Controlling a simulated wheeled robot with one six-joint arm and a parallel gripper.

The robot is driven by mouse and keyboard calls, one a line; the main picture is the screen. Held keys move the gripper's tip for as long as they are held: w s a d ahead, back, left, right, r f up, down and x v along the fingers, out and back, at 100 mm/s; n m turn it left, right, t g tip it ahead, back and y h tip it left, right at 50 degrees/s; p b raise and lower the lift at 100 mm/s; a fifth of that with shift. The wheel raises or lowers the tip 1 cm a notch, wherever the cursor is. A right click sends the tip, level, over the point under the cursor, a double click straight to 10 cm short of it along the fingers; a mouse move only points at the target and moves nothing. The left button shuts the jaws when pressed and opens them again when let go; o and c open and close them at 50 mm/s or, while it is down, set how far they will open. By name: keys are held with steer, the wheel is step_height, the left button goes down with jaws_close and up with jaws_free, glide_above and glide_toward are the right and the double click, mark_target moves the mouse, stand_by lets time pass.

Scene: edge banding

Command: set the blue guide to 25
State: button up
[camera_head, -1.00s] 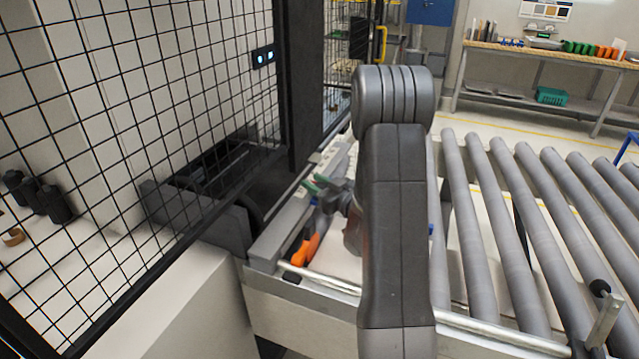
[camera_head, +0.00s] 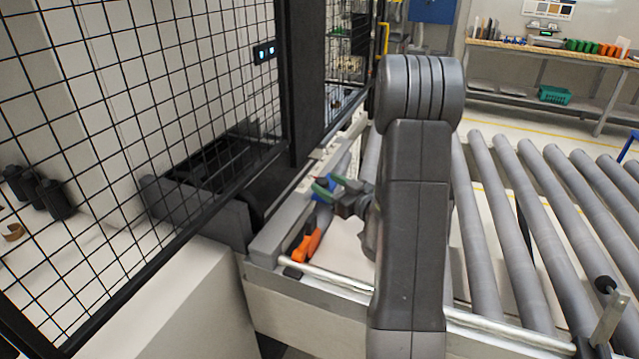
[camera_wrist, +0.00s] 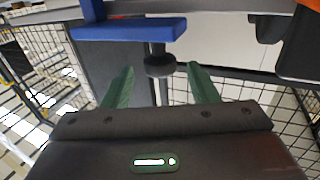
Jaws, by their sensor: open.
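The blue guide (camera_wrist: 130,28) spans the upper left of the wrist view as a flat blue bar with an upright part. A dark post with a round black knob (camera_wrist: 160,66) shows just below it. In the head view a little of the blue guide (camera_head: 346,164) shows behind my gripper (camera_head: 325,189). In the wrist view the green fingers of my gripper (camera_wrist: 161,85) are spread apart, one on each side of the post in the picture. Whether they touch it I cannot tell. No scale number is readable.
An orange part (camera_head: 307,241) sits on the machine's rail near my gripper. A black mesh fence (camera_head: 140,110) stands at the left. A roller conveyor (camera_head: 535,235) fills the right. A workbench (camera_head: 550,50) stands at the back.

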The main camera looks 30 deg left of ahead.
mark_target(319, 179)
steer(key=b+v, duration=0.1)
steer(key=v, duration=0.8)
steer(key=shift+b, duration=0.35)
steer(key=p+x, duration=0.3)
steer(key=x, duration=1)
steer(key=shift+w+a+p, duration=0.1)
steer(key=shift+a+p, duration=0.2)
steer(key=shift+a, duration=0.05)
steer(key=shift+w+d, duration=0.1)
steer(key=shift+d, duration=0.05)
